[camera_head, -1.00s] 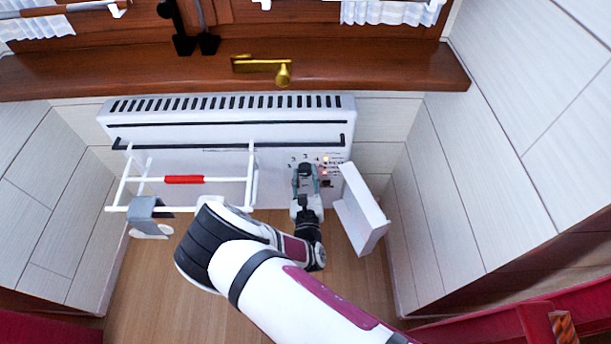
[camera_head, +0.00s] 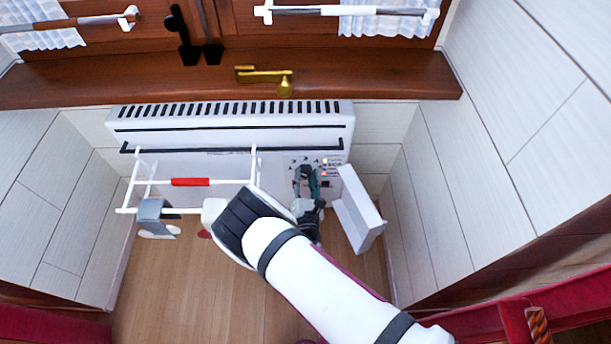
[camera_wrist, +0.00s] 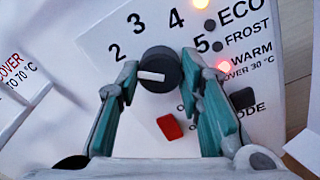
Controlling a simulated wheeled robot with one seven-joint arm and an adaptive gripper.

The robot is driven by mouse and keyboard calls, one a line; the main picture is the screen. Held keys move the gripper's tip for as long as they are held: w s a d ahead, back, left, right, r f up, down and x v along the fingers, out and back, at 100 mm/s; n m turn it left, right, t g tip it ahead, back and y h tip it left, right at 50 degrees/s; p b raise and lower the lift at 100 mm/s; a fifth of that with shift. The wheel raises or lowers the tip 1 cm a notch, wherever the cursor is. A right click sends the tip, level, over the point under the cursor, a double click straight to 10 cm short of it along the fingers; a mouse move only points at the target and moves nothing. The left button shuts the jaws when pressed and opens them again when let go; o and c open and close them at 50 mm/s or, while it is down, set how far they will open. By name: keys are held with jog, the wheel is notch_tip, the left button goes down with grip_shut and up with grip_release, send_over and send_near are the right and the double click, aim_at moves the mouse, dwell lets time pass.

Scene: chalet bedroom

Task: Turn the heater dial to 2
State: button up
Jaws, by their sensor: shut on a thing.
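The heater dial (camera_wrist: 160,70) is a dark round knob with a white pointer mark. The mark points left, just below the printed 2, with 3, 4 and 5 further round. My gripper (camera_wrist: 160,68) has its two green-grey fingers on either side of the dial and is shut on it. In the head view, my gripper (camera_head: 306,180) reaches the control panel at the right end of the white heater (camera_head: 230,137). There the dial is hidden behind the fingers.
An open white cover flap (camera_head: 360,208) stands just right of my gripper. A white rack with a red part (camera_head: 190,182) juts out at the left of the heater. A wooden sill (camera_head: 350,80) with a brass handle (camera_head: 284,84) is above. A red button (camera_wrist: 170,126) sits below the dial.

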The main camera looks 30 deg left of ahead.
jog(key=shift+m, duration=0.6)
jog(key=o, duration=1.2)
jog(key=shift+c, duration=0.2)
jog(key=shift+s+d, duration=0.1)
jog(key=v, duration=1.2)
